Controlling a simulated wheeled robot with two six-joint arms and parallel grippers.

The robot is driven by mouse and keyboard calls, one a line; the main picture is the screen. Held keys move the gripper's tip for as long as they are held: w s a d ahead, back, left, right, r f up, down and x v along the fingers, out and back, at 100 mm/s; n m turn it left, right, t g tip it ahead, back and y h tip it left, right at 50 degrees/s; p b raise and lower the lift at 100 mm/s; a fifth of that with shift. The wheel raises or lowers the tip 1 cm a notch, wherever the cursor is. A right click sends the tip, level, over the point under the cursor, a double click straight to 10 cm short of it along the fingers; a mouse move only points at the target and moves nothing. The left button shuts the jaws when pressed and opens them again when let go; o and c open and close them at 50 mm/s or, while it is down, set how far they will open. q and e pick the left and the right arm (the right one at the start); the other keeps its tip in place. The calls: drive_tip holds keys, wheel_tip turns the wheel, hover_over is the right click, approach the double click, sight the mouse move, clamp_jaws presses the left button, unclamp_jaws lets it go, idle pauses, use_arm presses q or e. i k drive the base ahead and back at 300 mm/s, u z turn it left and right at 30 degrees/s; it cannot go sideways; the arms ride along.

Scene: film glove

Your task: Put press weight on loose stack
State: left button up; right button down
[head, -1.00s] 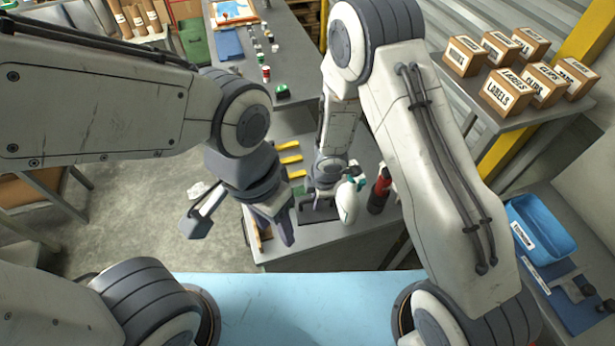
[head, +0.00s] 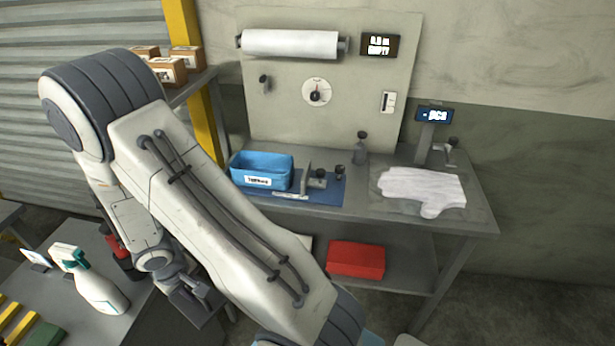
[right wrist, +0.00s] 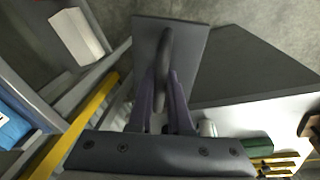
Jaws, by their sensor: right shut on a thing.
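The press weight is a dark flat rectangular plate (right wrist: 192,38) with an upright handle. My right gripper (right wrist: 165,88) is shut on that handle in the right wrist view. In the head view the right gripper (head: 182,292) is low at the left, beside the near table, and partly hidden by its arm. A white glove-shaped pile (head: 425,188), which looks like the loose stack, lies flat on the back bench at the right, far from the weight. Its layers cannot be told apart. My left gripper is out of view.
The back bench (head: 375,215) also holds a blue bin (head: 262,170), a dark bottle (head: 361,148) and a scale display (head: 434,115). A red box (head: 356,259) is on the lower shelf. A spray bottle (head: 95,284) stands on the near table at the left.

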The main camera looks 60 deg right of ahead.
sight(409, 190)
drive_tip(key=z, duration=3.85)
drive_tip(key=k, duration=1.4)
drive_tip(key=u, duration=1.05)
drive_tip(key=i, duration=1.05)
